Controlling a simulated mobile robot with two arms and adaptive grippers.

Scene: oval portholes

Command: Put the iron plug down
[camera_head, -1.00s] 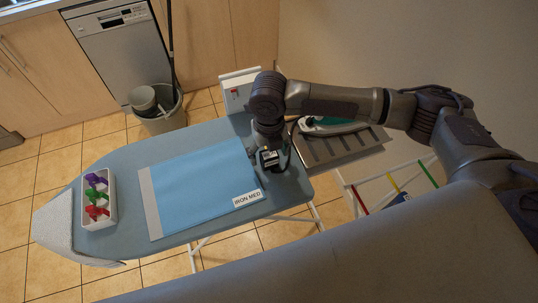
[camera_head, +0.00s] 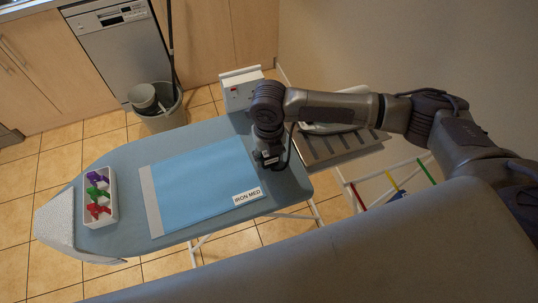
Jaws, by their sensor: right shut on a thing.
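My right gripper (camera_head: 269,160) points down over the right part of the ironing board (camera_head: 125,150), at the right edge of the blue cloth. It is shut on the iron plug, but its own wrist and fingers hide the plug from this view. I cannot tell whether the plug touches the board. The iron (camera_head: 330,128) rests on the grey ridged stand at the board's right end, partly hidden behind my right forearm. My left gripper does not show.
A blue cloth labelled "IRON MED" (camera_head: 200,185) lies on the board. A white tray (camera_head: 113,208) of coloured clips stands at the left. A white box (camera_head: 240,88) is behind the board. The ridged iron rest (camera_head: 345,148) is at the right. A bucket (camera_head: 165,118) stands on the floor.

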